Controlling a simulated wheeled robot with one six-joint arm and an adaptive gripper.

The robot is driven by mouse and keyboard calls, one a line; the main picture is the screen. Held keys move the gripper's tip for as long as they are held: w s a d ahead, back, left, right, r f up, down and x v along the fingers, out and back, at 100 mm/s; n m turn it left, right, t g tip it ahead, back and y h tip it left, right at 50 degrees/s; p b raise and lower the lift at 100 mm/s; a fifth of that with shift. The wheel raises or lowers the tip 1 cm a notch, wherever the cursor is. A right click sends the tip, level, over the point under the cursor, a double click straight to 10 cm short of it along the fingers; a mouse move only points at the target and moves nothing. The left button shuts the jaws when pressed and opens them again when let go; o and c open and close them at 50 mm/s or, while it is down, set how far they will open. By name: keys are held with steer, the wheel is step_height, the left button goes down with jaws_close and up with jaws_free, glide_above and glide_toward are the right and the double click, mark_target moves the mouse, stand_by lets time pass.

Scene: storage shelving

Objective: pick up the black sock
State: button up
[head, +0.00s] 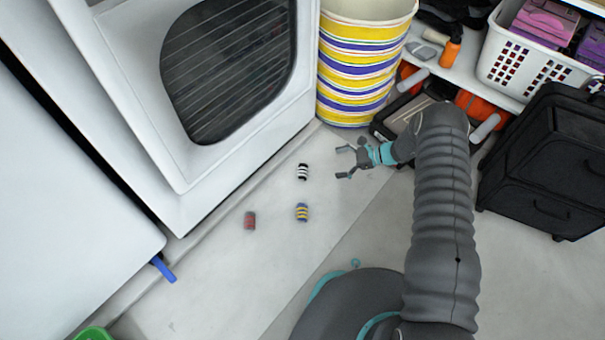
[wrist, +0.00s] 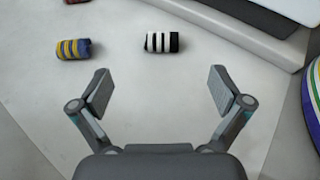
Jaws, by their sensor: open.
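The black sock (head: 303,172) is a small roll with black and white stripes lying on the pale floor. It also shows in the wrist view (wrist: 161,42), ahead of the fingertips and between their lines. My gripper (head: 345,161) is open and empty, to the right of the sock in the head view. In the wrist view its two fingers (wrist: 160,92) stand wide apart with bare floor between them. The gripper does not touch the sock.
A yellow-and-blue striped roll (head: 302,212) and a red roll (head: 250,221) lie nearby on the floor. A white appliance (head: 150,110) stands at the left. A striped basket (head: 358,70) and a black suitcase (head: 545,165) stand at the back and right.

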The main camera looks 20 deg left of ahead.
mark_target(305, 171)
steer(key=shift+s+a+f, duration=0.15)
steer(key=shift+f, duration=0.45)
steer(key=shift+s+a+f, duration=0.1)
steer(key=shift+s+f, duration=0.05)
steer(key=shift+f, duration=0.4)
steer(key=shift+y, duration=0.3)
steer(key=x, duration=0.8)
steer(key=shift+a+f, duration=0.15)
steer(key=shift+f, duration=0.1)
steer(key=shift+w+b+x, duration=0.15)
steer(key=shift+b+x, duration=0.1)
steer(key=shift+x, duration=1.05)
steer(key=shift+w+b+x, duration=0.15)
steer(key=shift+b+x, duration=0.1)
steer(key=shift+x, duration=1.05)
steer(key=c, duration=1)
